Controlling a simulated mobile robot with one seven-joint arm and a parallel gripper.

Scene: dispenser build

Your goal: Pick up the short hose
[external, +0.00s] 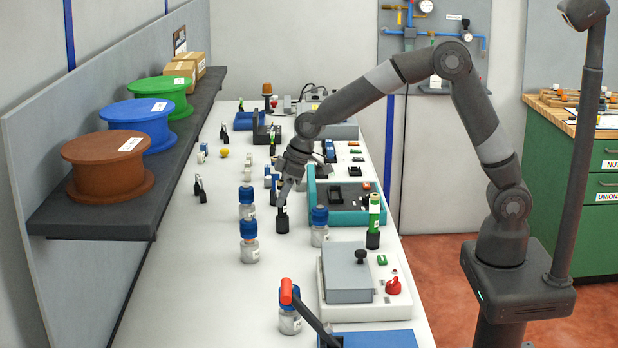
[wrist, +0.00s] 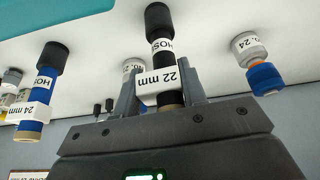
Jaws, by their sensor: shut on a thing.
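A dark hose piece (wrist: 162,32) with white labels, one reading 22 mm, stands between my fingers in the wrist view. Its far end sits in a black round base or cap, which also shows as a dark upright piece (external: 282,221) in the external view. My gripper (wrist: 163,88) is shut on this hose, one finger on each side; the external view shows my gripper (external: 282,203) low over the table. I cannot tell whether the hose is lifted. A blue hose (wrist: 44,80) labelled 24 mm stands at the left of the wrist view. A green hose (external: 374,212) stands in a black base in the external view.
Blue-capped bottles (external: 249,243) stand close by, one also at the right of the wrist view (wrist: 250,58). A teal tray (external: 313,207) lies right of my gripper. A grey box (external: 346,272) stands nearer the camera. The table's left strip is mostly clear.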

